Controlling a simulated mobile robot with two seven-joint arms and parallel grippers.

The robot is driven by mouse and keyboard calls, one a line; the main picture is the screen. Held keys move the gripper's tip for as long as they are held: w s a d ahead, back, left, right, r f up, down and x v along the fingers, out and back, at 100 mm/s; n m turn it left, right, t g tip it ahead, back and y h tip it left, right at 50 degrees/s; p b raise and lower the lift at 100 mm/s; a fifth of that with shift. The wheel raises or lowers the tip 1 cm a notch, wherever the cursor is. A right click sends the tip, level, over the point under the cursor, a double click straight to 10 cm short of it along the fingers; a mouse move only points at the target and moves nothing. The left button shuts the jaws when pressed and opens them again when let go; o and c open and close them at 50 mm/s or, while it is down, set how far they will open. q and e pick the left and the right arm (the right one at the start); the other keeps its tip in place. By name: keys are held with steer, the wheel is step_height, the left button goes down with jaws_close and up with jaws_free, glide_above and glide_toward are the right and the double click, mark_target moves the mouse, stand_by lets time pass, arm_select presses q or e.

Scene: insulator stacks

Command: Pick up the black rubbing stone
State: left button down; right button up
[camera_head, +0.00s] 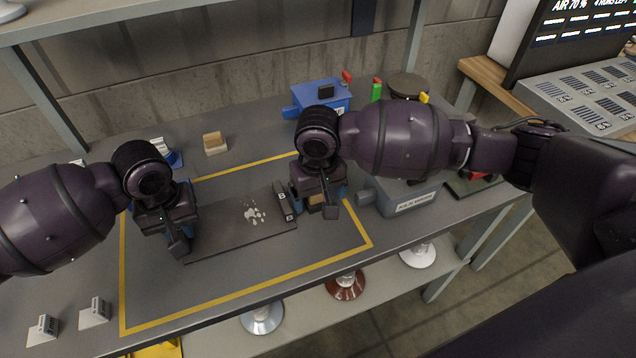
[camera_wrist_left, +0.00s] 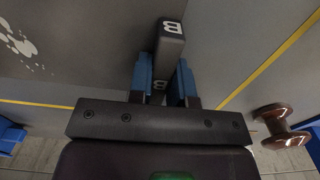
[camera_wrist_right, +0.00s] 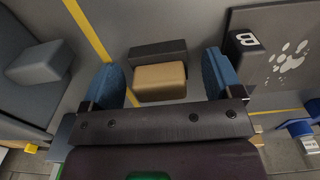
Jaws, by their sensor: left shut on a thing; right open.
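A flat dark grey-black block (camera_wrist_right: 150,49), which looks like the black rubbing stone, lies between the fingers of my right gripper (camera_wrist_right: 160,75) in the right wrist view. A tan block (camera_wrist_right: 160,82) sits against or on it; I cannot tell if they are joined. The tan block shows under the right gripper (camera_head: 320,198) in the head view. My right gripper is open around this pair, with gaps on both sides. My left gripper (camera_head: 175,222) is shut on a dark block marked B (camera_wrist_left: 170,45) at the left end of a dark plate (camera_head: 222,225) with white splatter.
Another B-marked block (camera_head: 284,203) stands at the plate's right end, close beside my right gripper. A yellow line (camera_head: 250,303) frames the work area. A grey box (camera_head: 408,200) stands to the right, a blue device (camera_head: 320,96) behind. A tan-and-white block (camera_head: 215,143) sits at the back.

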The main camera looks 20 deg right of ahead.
mark_target(346, 259)
steer(key=shift+f, duration=0.15)
steer(key=c, duration=1.1)
steer(key=shift+s, duration=6.8)
steer(key=o, duration=1.1)
step_height(346, 259, up, 12)
